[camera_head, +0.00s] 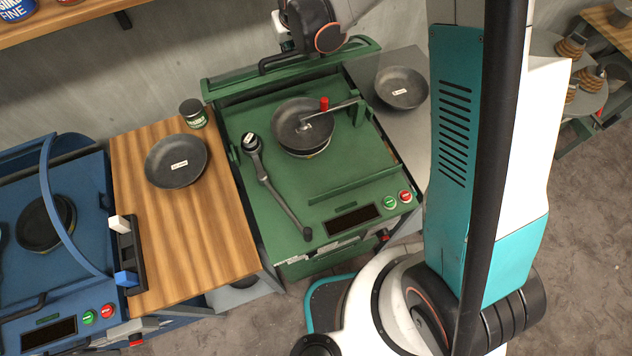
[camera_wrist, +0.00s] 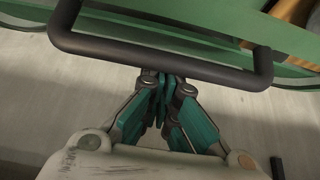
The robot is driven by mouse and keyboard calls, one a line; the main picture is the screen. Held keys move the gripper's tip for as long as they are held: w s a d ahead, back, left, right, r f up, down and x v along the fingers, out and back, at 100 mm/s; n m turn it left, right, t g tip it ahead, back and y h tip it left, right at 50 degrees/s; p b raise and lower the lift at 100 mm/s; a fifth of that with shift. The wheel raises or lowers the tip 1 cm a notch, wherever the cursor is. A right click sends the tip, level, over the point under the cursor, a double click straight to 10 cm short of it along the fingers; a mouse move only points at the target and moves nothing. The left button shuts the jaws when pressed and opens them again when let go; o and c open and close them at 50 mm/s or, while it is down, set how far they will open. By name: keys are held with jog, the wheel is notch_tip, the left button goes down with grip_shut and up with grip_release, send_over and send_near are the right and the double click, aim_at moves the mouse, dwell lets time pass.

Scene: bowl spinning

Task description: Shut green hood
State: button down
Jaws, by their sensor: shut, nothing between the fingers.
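The green hood (camera_head: 362,46) stands raised at the back edge of the green machine (camera_head: 238,118). Its dark bar handle (camera_head: 300,59) faces my arm in the head view. In the wrist view the handle (camera_wrist: 150,58) runs across the picture, with the green hood (camera_wrist: 200,22) behind it. My gripper (camera_wrist: 163,82) is shut and empty, its fingertips close to the middle of the bar; I cannot tell whether they touch it. In the head view the gripper is mostly hidden by my arm.
A pan (camera_head: 300,124) sits on the green machine, with a dark-handled tool (camera_head: 275,185) beside it. Another pan (camera_head: 177,161) and a small jar (camera_head: 193,113) stand on the wooden counter (camera_head: 215,240). A third pan (camera_head: 402,87) lies right. A blue machine (camera_head: 85,270) stands left.

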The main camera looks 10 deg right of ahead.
jog(key=shift+s+d+r, duration=0.2)
jog(key=shift+s+r, duration=0.1)
jog(key=shift+s, duration=0.45)
jog(key=shift+s+d+r, duration=0.15)
jog(key=shift+s+d, duration=0.05)
jog(key=shift+s, duration=0.9)
jog(key=shift+s+d+r, duration=0.1)
jog(key=shift+s+d, duration=0.1)
jog(key=shift+s, duration=0.9)
jog(key=s+d+f+b, duration=0.1)
jog(key=s+f+b, duration=0.3)
jog(key=s, duration=0.4)
jog(key=s+d+f+b, duration=0.2)
jog(key=s+f+b, duration=0.2)
jog(key=s, duration=0.5)
jog(key=s+d+f+b, duration=0.2)
jog(key=s+f+b, duration=0.2)
jog(key=s, duration=0.4)
jog(key=shift+s+f+b, duration=0.15)
jog(key=shift+f+b, duration=0.1)
jog(key=shift+b, duration=0.25)
jog(key=shift+r, duration=0.15)
